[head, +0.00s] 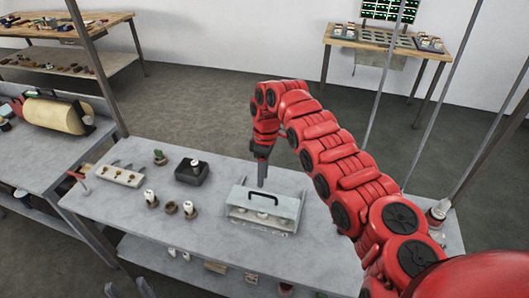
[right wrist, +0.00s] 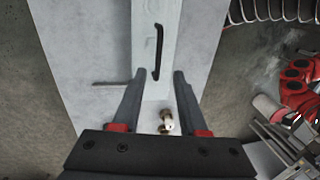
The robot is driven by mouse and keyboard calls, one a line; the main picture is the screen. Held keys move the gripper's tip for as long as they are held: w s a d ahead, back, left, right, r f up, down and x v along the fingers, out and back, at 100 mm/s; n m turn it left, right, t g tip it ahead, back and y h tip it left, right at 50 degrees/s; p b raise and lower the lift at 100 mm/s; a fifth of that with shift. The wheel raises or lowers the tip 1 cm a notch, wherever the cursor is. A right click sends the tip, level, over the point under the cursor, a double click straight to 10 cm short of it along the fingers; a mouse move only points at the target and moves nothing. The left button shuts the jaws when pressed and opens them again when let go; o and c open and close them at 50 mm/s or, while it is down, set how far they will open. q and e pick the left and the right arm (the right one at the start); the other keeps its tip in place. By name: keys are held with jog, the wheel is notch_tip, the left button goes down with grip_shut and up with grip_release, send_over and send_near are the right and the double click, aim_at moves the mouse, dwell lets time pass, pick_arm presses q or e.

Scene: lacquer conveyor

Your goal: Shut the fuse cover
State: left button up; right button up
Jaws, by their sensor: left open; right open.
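The fuse box (head: 262,225) stands on the grey bench right of centre. Its pale cover (head: 284,206) carries a black bar handle (head: 263,195); fuse fittings show along the box's front, below the handle. The cover looks raised, but its exact angle is unclear. In the right wrist view the handle (right wrist: 157,52) lies beyond the fingertips, on a pale panel. My right gripper (head: 262,184) points down at the handle from behind it; its fingers (right wrist: 157,75) are apart and empty. My left gripper (head: 126,287) is open at the bottom left edge, only its fingertips visible.
In the right wrist view a white and brass fuse (right wrist: 166,122) shows between the fingers.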

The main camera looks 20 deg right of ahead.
notch_tip(320, 180, up, 12)
jog(key=w+d+p, duration=0.1)
jog(key=w+p, duration=0.1)
jog(key=p, duration=0.1)
jog(key=shift+d+f+p, duration=0.15)
jog(key=shift+f+p, duration=0.05)
jog(key=shift+p, duration=0.15)
jog(key=shift+f, duration=0.1)
